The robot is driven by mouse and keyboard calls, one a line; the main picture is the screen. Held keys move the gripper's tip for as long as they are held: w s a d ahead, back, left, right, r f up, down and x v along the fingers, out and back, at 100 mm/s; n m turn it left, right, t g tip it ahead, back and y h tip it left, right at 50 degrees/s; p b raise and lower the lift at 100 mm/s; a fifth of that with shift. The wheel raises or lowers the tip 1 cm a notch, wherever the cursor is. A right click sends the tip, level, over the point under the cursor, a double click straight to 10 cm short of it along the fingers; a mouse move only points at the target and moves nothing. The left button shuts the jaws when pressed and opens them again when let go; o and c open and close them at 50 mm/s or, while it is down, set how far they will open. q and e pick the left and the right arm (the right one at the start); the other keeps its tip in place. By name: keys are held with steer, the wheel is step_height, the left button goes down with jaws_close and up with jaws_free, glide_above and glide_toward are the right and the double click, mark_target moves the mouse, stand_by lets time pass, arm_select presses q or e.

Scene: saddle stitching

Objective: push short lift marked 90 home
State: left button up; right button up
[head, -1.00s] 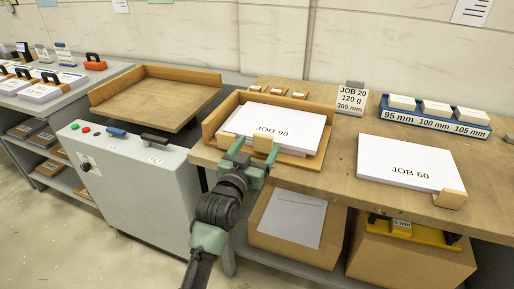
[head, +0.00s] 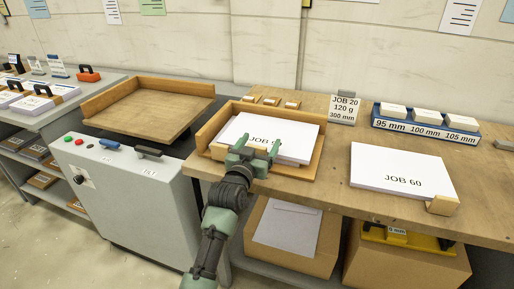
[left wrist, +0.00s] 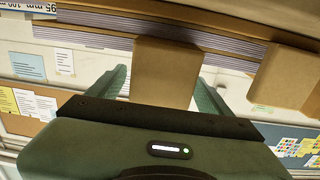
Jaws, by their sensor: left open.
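The paper stack marked JOB 90 (head: 300,132) lies in a low wooden tray (head: 302,173) with raised walls at its left and back. My left gripper (head: 257,145) is at the stack's front edge and covers part of the label. It is open. In the left wrist view its fingers (left wrist: 160,88) stand on either side of a wooden block (left wrist: 163,70), which sits against the sheet edges (left wrist: 80,38). I cannot tell whether the fingers touch it. A second block (left wrist: 283,78) is to the right there. My right gripper is not in view.
A stack marked JOB 60 (head: 385,172) with a corner block (head: 443,204) lies to the right. A JOB 20 sign (head: 343,109) and a blue gauge rack (head: 420,128) stand behind. A grey machine (head: 135,205) with an empty wooden tray (head: 150,108) is left.

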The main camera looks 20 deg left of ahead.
arm_select(q)
jaws_close()
stand_by(0.3)
